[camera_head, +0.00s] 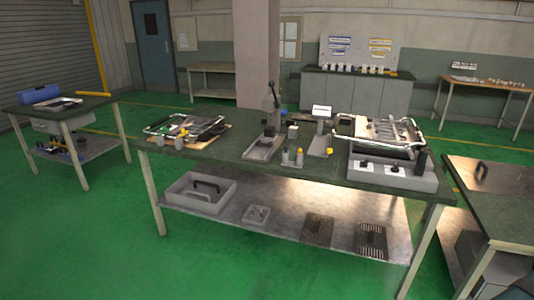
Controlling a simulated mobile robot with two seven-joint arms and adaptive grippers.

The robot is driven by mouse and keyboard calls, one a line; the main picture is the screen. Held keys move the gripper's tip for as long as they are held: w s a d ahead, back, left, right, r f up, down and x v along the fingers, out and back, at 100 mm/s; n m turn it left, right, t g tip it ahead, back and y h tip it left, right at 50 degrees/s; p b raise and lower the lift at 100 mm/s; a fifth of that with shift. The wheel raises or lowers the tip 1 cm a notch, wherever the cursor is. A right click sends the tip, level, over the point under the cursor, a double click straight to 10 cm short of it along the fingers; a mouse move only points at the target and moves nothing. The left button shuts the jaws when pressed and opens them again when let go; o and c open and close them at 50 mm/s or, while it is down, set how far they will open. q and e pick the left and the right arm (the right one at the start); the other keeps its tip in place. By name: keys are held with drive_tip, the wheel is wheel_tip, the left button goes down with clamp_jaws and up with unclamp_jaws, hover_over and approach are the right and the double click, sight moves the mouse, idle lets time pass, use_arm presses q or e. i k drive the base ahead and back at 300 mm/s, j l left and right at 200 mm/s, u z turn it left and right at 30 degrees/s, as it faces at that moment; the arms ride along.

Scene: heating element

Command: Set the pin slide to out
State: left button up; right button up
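A green-topped workbench (222,150) stands in the middle of the view. A lever press (270,125) stands near the bench's middle. I cannot make out which small part is the pin slide, or its position, at this distance. Neither of my grippers shows.
A tray with tools (185,130) lies on the bench's left. Side tables stand left (22,112) and right (512,210). Green floor (110,240) is clear in front.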

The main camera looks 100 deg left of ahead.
sight(265, 141)
drive_tip(key=u, duration=1.55)
drive_tip(key=i+j+u, duration=0.15)
drive_tip(key=u, duration=1.35)
drive_tip(key=i+l, duration=0.1)
drive_tip(key=i, duration=0.2)
drive_tip(key=i+l+u, duration=0.1)
drive_tip(key=i, duration=0.2)
